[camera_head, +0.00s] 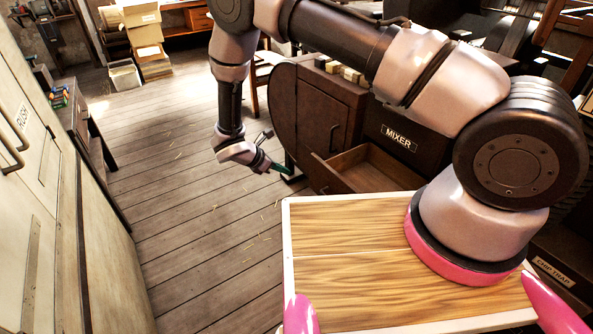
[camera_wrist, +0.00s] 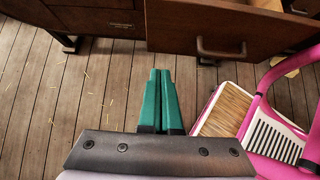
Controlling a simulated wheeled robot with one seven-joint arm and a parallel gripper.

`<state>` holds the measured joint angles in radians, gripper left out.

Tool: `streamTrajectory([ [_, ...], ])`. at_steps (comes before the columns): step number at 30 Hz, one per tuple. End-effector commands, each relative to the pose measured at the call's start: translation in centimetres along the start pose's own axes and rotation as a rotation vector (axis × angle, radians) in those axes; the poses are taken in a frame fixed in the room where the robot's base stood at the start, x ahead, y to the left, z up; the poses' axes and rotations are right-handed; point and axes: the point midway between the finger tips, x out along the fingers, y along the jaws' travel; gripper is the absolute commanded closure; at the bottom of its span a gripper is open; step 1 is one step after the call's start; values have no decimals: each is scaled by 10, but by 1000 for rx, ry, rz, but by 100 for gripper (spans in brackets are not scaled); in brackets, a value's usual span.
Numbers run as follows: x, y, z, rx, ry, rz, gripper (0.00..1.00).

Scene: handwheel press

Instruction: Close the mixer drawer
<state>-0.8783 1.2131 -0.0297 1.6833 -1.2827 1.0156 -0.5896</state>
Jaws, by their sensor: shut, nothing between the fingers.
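The mixer drawer (camera_head: 370,170) is a brown wooden drawer under the MIXER label (camera_head: 399,137), and it stands pulled out of its dark cabinet. In the wrist view its front panel (camera_wrist: 190,27) with a dark handle (camera_wrist: 222,50) fills the upper right. My gripper (camera_head: 287,171) is in front of the cabinet, left of the drawer in the head view. Its green fingers (camera_wrist: 160,76) are shut together and empty, below the lower edge of the drawer front in the wrist picture. No contact with the drawer shows.
A dark cabinet door (camera_head: 325,122) stands left of the drawer. The plank floor (camera_head: 190,200) is clear to the left. A drawer labelled CHIP TRAP (camera_head: 553,271) is at lower right. A bench (camera_head: 85,140) runs along the left wall.

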Motion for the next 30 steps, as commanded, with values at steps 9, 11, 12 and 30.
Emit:
streamTrajectory([
  [9, 64, -2, 1, 3, -1, -6, 100],
  [11, 77, -2, 1, 2, 0, -6, 100],
  [12, 85, -1, 1, 3, 0, -5, 100],
  [30, 120, -1, 29, 4, 1, -2, 100],
])
